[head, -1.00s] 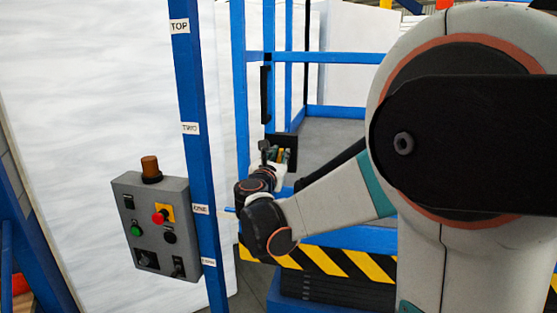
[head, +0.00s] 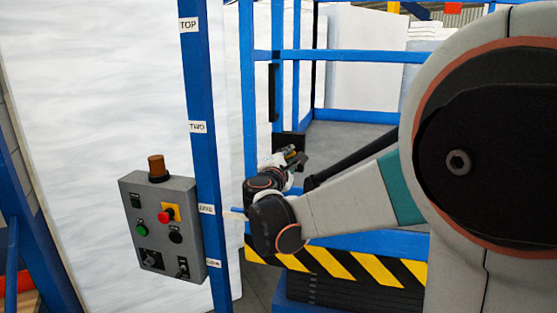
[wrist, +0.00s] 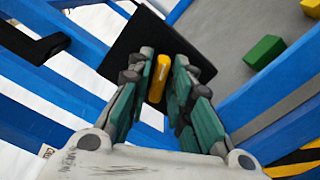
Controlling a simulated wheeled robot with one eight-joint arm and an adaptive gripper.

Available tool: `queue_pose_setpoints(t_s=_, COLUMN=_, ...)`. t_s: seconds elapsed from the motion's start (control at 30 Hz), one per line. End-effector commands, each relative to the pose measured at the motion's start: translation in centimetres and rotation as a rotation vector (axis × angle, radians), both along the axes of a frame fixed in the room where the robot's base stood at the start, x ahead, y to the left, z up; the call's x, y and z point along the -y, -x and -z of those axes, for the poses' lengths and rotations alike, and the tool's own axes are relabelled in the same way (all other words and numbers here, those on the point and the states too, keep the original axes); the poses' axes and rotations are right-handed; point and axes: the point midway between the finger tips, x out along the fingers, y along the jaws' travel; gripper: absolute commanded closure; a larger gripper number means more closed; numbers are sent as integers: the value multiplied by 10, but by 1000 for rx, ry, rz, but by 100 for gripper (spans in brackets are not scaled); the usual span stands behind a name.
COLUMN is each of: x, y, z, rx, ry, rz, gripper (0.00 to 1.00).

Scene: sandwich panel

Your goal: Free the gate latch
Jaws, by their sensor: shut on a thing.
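The gate latch shows in the wrist view as a short yellow handle (wrist: 159,78) in front of a black plate (wrist: 128,42). My gripper (wrist: 160,88) has its green-padded fingers on both sides of the yellow handle and is shut on it. In the head view my gripper (head: 290,158) is small, at the black plate (head: 290,141) on the blue gate frame (head: 249,100). The yellow handle is partly hidden by the fingers there, and whether the latch is free cannot be told.
A grey control box (head: 162,225) with buttons and an amber lamp stands at left by a labelled blue post (head: 200,150). A black bar handle (head: 273,92) is on the gate frame. A green block (wrist: 264,51) lies on the grey floor beyond. A yellow-black striped edge (head: 340,265) runs below.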

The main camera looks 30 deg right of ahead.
Motion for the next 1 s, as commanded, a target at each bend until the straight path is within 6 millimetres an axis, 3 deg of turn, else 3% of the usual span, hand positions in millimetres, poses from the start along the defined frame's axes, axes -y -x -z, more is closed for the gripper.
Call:
queue_pose_setpoints(t_s=0.5, x=0, y=1, z=3, rx=255, ry=-273, rz=0, gripper=100)
queue_pose_setpoints(t_s=1.0, x=1, y=1, z=3, rx=318, ry=-342, rz=0, gripper=100)
